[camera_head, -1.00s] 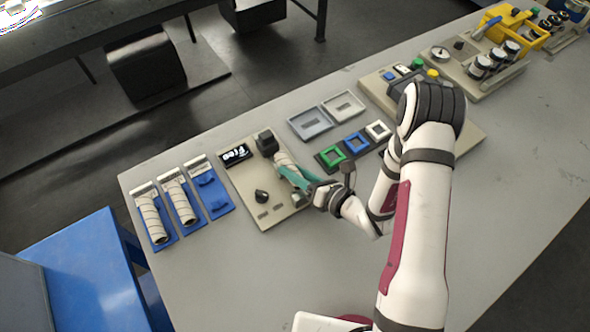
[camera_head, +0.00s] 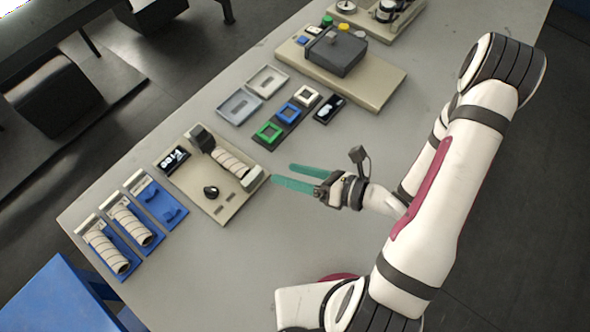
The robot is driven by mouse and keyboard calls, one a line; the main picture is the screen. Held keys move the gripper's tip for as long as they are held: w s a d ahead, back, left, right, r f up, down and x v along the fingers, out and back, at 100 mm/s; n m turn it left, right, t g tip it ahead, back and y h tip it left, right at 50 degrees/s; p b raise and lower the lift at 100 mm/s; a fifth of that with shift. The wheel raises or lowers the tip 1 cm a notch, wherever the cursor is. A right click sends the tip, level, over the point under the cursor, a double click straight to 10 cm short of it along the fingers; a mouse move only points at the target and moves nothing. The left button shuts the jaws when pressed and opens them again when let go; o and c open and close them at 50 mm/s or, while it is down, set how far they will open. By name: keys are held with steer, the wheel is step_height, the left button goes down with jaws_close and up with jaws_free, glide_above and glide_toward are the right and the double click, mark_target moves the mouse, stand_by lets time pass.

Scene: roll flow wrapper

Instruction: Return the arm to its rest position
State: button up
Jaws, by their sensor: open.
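My gripper (camera_head: 283,176) has two green fingers spread apart with nothing between them. It is above the grey table, just right of the beige panel (camera_head: 219,207). A cream banded roll (camera_head: 232,161) lies on that panel beside a dark block, apart from my fingers. My white arm (camera_head: 460,180) with dark bands and a maroon strip bends over the right side of the table.
Two banded rolls (camera_head: 106,252) lie on blue holders at the left; a third blue holder (camera_head: 157,199) is empty. Green, blue and white square frames (camera_head: 288,114) and two grey trays (camera_head: 240,106) stand behind my gripper. The table's right side is mostly clear.

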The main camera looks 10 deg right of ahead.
steer(key=w+d+m+h, duration=0.1)
steer(key=w+d+f+m+h, duration=0.1)
steer(key=d+m+h, duration=0.1)
steer(key=w+d+m+h, duration=0.1)
steer(key=d+m, duration=0.1)
steer(key=shift+w+f+h, duration=0.3)
steer(key=shift+f+h, duration=0.1)
steer(key=d+m+h, duration=0.1)
steer(key=m, duration=0.1)
steer(key=w+d+m+h, duration=0.1)
steer(key=d+m, duration=0.1)
steer(key=w+d+r+m+h, duration=0.1)
steer(key=d+m+h, duration=0.1)
steer(key=shift+d+g, duration=0.1)
steer(key=shift+g, duration=0.3)
steer(key=s+d+r+m+g+h, duration=0.2)
steer(key=s+d+r+m+h, duration=0.35)
steer(key=m, duration=0.95)
steer(key=s+a+r+m+g+y, duration=0.2)
steer(key=s+a+r+m, duration=0.3)
steer(key=s+m, duration=0.3)
steer(key=s+a+r+m+g+y, duration=0.1)
steer(key=s+a+r+m+g, duration=0.2)
steer(key=m, duration=0.9)
steer(key=s+a+r, duration=0.2)
steer(key=s+a, duration=0.2)
steer(key=a, duration=0.1)
steer(key=shift+s+r+y, duration=0.15)
steer(key=shift+s+y, duration=0.2)
steer(key=shift+s, duration=0.05)
